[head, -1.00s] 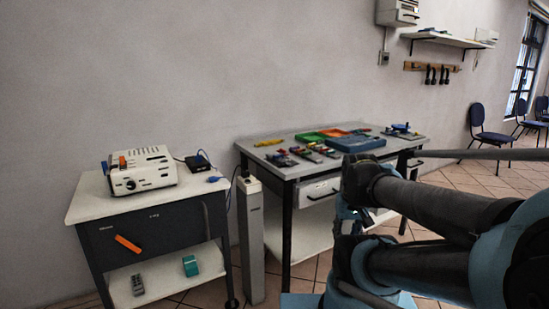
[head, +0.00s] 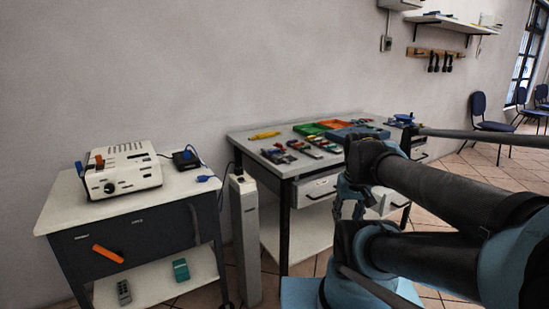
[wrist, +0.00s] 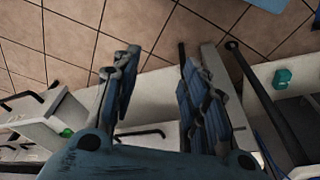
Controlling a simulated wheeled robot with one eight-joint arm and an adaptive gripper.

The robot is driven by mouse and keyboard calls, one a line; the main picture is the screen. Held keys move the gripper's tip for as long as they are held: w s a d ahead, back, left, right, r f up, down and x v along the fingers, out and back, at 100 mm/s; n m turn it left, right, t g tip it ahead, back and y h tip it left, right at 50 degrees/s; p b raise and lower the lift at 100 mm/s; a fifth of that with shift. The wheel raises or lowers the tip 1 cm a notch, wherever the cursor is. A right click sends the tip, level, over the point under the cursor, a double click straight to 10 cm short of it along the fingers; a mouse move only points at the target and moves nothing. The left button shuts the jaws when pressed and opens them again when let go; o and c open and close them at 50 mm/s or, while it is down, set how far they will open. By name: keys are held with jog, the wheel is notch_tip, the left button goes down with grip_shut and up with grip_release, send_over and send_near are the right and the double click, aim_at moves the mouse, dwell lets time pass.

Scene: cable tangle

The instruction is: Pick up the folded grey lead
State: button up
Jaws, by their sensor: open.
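I cannot make out a folded grey lead for certain in either view. In the head view, a grey curved strip (head: 194,224) hangs at the right of the dark front of the left cart (head: 62,212); I cannot tell whether it is the lead. My gripper (head: 354,203) is at the end of my arm, in front of the right workbench and well to the right of the cart. In the wrist view, my gripper (wrist: 155,68) is open, its two fingers apart, with only tiled floor and a pale surface beyond them.
The cart bears a white device (head: 124,172) and a small black box (head: 186,160) with a blue plug. A tall pale post (head: 245,240) stands between cart and workbench (head: 240,134). Coloured trays (head: 357,132) and several small parts cover the workbench. A teal box (head: 181,270) sits on the cart's shelf.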

jog(key=w+a+r+n, duration=0.2)
jog(key=w+r, duration=0.6)
jog(key=r, duration=0.1)
notch_tip(320, 180, up, 13)
jog(key=n+g, duration=0.2)
jog(key=n, duration=0.2)
send_over(288, 160)
jog(key=f, duration=1.1)
jog(key=shift+s+d, duration=0.35)
jog(key=shift+s, duration=0.05)
jog(key=shift+w+a+f, duration=0.1)
jog(key=shift+a+f, duration=0.05)
jog(key=shift+f, duration=1.25)
jog(key=shift+w+a+f, duration=0.1)
jog(key=shift+f, duration=1.25)
jog(key=shift+c, duration=0.6)
grip_shut()
